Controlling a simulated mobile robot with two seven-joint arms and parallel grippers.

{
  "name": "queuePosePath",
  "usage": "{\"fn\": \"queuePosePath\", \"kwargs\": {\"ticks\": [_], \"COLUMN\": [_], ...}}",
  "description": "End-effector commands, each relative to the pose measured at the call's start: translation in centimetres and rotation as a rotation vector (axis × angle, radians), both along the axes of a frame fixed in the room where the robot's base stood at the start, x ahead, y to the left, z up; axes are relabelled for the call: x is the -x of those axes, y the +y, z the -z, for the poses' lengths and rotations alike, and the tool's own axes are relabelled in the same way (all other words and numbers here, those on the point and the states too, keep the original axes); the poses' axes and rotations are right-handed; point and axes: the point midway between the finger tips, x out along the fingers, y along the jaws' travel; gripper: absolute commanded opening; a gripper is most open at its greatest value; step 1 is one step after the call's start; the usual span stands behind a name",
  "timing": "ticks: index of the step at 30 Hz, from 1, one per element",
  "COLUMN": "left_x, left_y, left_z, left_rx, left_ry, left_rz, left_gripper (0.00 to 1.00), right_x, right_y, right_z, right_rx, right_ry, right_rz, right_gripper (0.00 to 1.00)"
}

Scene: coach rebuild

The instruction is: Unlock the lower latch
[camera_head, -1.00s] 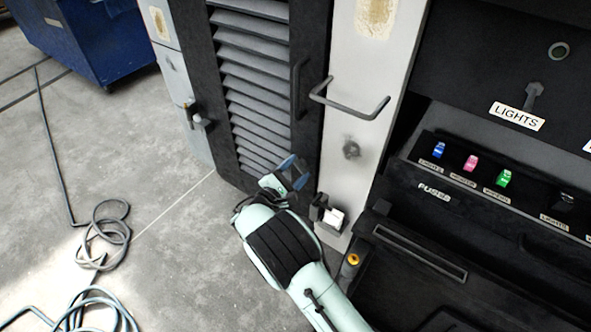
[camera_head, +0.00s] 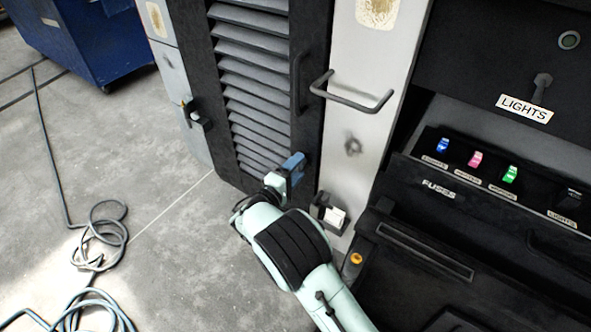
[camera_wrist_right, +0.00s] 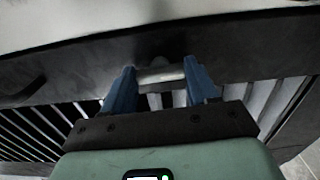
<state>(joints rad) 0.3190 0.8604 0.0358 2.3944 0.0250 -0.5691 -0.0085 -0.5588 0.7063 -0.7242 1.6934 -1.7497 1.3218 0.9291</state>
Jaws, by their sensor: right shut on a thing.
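A small pale metal piece (camera_wrist_right: 161,74), which looks like the lower latch, sits between the blue fingers of my right gripper (camera_wrist_right: 160,84) in the right wrist view. The gripper is shut on it. In the head view my right gripper (camera_head: 293,165) is at the lower right part of the black louvred door (camera_head: 249,90), and its fingers hide the latch. The latch's exact position cannot be told. My left gripper is not in view.
A dark block with a white face (camera_head: 332,213) juts from the pale post right of the gripper. A bar handle (camera_head: 352,98) sticks out higher up. The black fuse panel (camera_head: 440,190) stands at right. A cable (camera_head: 105,235) lies on open floor at left.

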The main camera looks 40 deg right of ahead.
Motion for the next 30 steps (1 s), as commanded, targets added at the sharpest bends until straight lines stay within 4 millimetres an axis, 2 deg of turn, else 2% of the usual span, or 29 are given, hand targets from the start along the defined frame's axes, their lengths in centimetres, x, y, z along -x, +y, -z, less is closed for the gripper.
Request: {"fn": "queuePosePath", "kwargs": {"ticks": [20, 21, 22, 23, 30], "left_x": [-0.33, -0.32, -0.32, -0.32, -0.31], "left_y": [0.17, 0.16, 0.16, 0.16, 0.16], "left_z": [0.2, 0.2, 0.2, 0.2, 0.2], "left_rx": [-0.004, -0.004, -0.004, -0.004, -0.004], "left_ry": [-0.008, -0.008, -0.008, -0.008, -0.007], "left_rz": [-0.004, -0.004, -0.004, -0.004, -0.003], "left_gripper": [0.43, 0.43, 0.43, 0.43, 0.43], "right_x": [-0.06, -0.06, -0.06, -0.05, -0.02], "right_y": [0.11, 0.11, 0.11, 0.1, 0.06], "right_z": [0.07, 0.07, 0.06, 0.06, 0.02], "right_rx": [-0.018, -0.018, -0.018, -0.018, -0.017], "right_ry": [-0.055, -0.054, -0.054, -0.054, -0.054], "right_rz": [-0.003, -0.003, -0.003, -0.003, -0.001], "right_gripper": [0.28, 0.71, 0.81, 0.84, 0.84]}}
